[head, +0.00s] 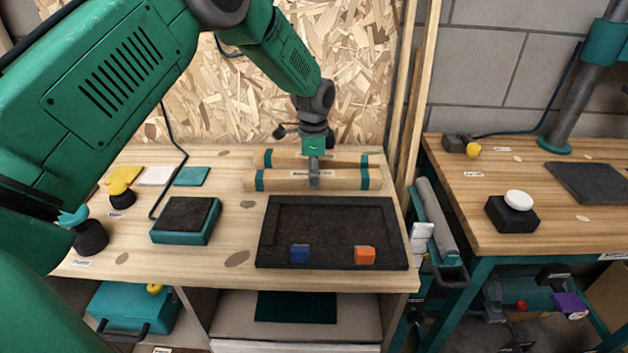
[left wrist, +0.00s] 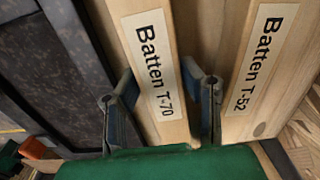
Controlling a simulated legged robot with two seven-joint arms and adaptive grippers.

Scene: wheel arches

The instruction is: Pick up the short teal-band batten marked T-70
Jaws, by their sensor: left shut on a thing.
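The batten marked T-70 (head: 345,180) is a pale wooden bar with teal bands near its ends. It lies crosswise on the left bench, just behind the dark tray. Its "Batten T-70" label (left wrist: 155,62) reads clearly in the left wrist view. My left gripper (head: 314,183) reaches down from above onto the middle of this batten. In the left wrist view its fingers (left wrist: 163,98) stand on either side of the batten, shut on it. Batten T-52 (head: 345,160) lies behind, parallel and close; its label (left wrist: 262,60) also shows. My right gripper is out of view.
The dark tray (head: 330,262) in front holds a blue block (head: 299,254) and an orange block (head: 364,255). A teal box with a dark top (head: 186,220) stands to the left. A chipboard wall (head: 345,70) rises behind. A second bench (head: 490,225) stands right.

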